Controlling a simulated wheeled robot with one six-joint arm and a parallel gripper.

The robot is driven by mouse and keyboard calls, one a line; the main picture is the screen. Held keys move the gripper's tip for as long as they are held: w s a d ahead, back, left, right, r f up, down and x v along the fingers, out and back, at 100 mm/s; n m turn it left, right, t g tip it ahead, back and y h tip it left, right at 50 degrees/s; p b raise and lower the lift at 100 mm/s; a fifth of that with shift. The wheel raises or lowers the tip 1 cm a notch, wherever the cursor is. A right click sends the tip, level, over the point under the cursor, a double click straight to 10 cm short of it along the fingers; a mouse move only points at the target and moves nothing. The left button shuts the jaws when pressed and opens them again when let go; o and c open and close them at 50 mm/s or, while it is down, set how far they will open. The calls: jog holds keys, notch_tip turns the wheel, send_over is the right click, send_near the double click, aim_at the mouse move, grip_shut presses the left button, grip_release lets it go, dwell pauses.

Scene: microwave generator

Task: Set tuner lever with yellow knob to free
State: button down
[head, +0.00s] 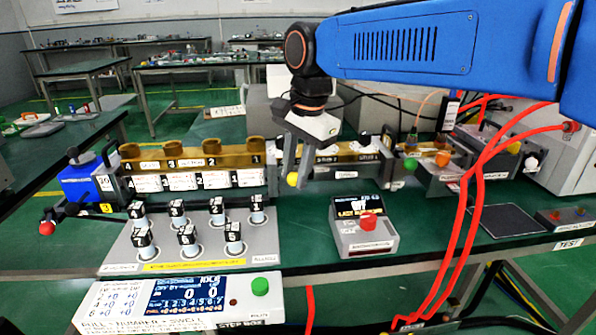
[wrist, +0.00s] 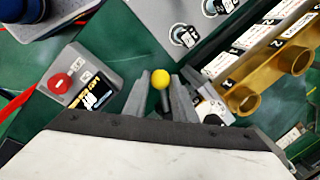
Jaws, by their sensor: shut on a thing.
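The tuner lever's yellow knob (head: 292,180) is at the brass waveguide line, near the middle of the head view. My gripper (head: 289,172) reaches down to it from above, and is shut on the lever. In the wrist view the yellow knob (wrist: 160,79) sits between the two grey fingertips of my gripper (wrist: 161,88). A dark stem runs back from the knob between the fingers. The lever's base and any position marks beside it are hidden or too small to read.
A grey box with a red button (head: 368,223) stands just right of the gripper. A panel of numbered posts (head: 187,236) lies to the left, with a display box (head: 190,294) in front. Red cables (head: 470,220) hang at right. Green (head: 410,164) and orange (head: 442,160) knobs sit nearby.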

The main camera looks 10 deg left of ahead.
dwell(0.3)
jog(key=c, duration=1.5)
grip_release()
jog(key=shift+o, duration=0.2)
notch_tip(320, 180, up, 17)
jog(key=s+d, duration=0.1)
jog(key=d, duration=0.1)
jog(key=shift+s+d, duration=0.35)
jog(key=shift+d, duration=0.05)
jog(key=s+d+f+n+t, duration=0.15)
jog(key=d+f, duration=0.45)
jog(key=d, duration=0.6)
jog(key=s+d+f+n, duration=0.15)
jog(key=d+f, duration=0.45)
jog(key=d, duration=0.6)
jog(key=s+d+f+n+t+h, duration=0.1)
jog(key=s+d+f, duration=0.5)
jog(key=f, duration=0.4)
jog(key=s+d+f+n+t, duration=0.1)
jog(key=s+d+f+n, duration=0.1)
jog(key=s+d+f, duration=0.4)
notch_tip(320, 180, down, 4)
jog(key=shift+s+d+f+h, duration=0.15)
jog(key=shift+s+d+h, duration=0.25)
jog(key=shift+d, duration=0.85)
